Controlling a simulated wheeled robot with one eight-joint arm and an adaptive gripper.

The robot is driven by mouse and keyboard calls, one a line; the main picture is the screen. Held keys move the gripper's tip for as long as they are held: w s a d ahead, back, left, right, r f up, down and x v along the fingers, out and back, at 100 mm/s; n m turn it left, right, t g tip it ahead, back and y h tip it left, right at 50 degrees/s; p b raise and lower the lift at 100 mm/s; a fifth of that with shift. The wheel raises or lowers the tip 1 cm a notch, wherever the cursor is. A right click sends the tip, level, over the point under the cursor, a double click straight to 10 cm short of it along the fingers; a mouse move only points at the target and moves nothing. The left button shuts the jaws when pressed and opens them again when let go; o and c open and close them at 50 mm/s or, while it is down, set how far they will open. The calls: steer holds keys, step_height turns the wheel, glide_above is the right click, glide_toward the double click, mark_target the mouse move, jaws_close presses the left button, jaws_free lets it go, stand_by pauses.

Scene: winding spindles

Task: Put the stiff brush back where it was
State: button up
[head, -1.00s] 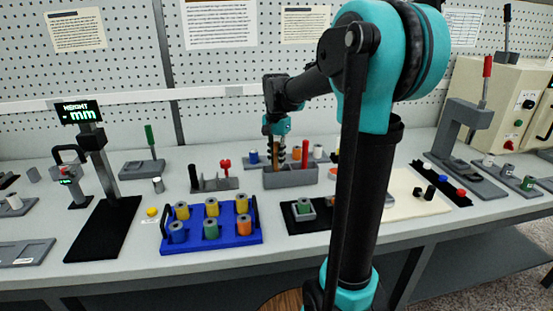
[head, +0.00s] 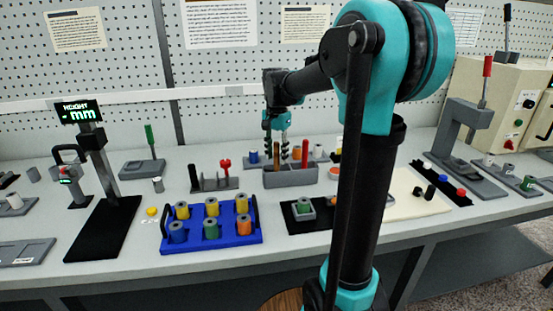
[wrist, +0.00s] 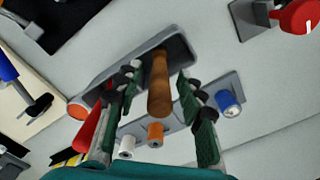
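A brown wooden handle (wrist: 159,88), which looks like the stiff brush's, stands in the grey holder (head: 291,178); its bristle end is hidden in the holder. The holder also shows in the wrist view (wrist: 180,47). My gripper (head: 277,154) is above the left part of the holder. In the wrist view my gripper (wrist: 161,74) is open, one finger on each side of the handle, with visible gaps to both. A red handle (head: 305,152) stands at the right part of the same holder; it shows left of my fingers in the wrist view (wrist: 87,130).
A rack behind the holder carries a blue spool (wrist: 227,99), an orange spool (wrist: 155,132) and a white spool (wrist: 126,146). A blue tray (head: 248,232) with several spools stands front left. A dark stand with a red piece (head: 225,165) is left of the holder.

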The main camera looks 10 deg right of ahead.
step_height(320, 180, up, 11)
steer(key=shift+f, duration=0.2)
steer(key=shift+s, duration=0.1)
